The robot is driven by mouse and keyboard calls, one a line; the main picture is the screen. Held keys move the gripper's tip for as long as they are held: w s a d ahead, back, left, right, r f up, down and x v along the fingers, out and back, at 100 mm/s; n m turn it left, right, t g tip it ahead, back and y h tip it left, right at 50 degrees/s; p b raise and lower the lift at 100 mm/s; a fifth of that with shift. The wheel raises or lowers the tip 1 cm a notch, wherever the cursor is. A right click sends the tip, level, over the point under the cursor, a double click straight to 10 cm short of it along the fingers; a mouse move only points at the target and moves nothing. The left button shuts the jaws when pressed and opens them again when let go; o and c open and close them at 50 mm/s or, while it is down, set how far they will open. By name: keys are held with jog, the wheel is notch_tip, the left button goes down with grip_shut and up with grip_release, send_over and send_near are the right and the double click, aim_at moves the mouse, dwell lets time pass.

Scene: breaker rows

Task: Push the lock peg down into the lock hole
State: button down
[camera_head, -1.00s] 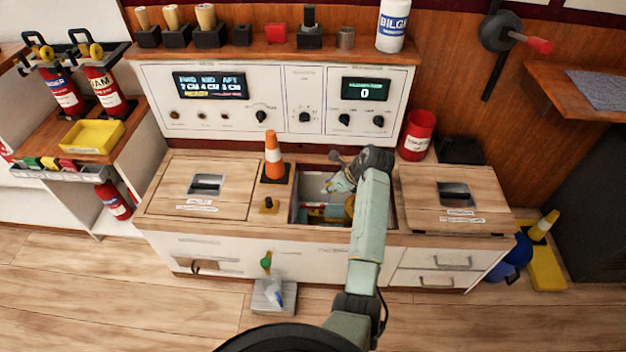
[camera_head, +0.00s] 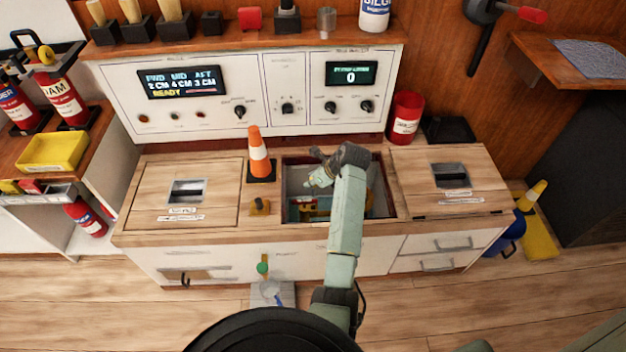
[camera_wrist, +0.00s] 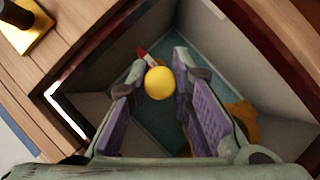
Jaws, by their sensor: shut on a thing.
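My gripper (camera_head: 318,180) reaches into the open compartment (camera_head: 380,190) in the counter. In the wrist view its purple-padded fingers (camera_wrist: 160,90) are shut on a round yellow knob (camera_wrist: 159,83) at their tips. A red-and-white part (camera_wrist: 147,57) shows just beyond the knob. I cannot tell for sure which of these is the lock peg, and no lock hole can be made out.
An orange cone (camera_head: 259,155) stands behind the peg plate. A closed hatch (camera_head: 186,195) lies to the left and another (camera_head: 452,180) to the right. The compartment's walls surround my gripper. A yellow-orange thing (camera_wrist: 243,115) lies deeper inside, partly hidden by a finger.

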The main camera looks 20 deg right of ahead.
aim_at(313, 195)
jog(key=shift+r, duration=0.1)
jog(key=shift+f+b, duration=1.5)
jog(key=shift+f, duration=1.5)
jog(key=shift+f, duration=0.1)
jog(key=shift+f+b, duration=0.85)
jog(key=shift+f, duration=1.05)
notch_tip(313, 195, up, 9)
jog(key=p, duration=0.8)
jog(key=shift+f, duration=0.15)
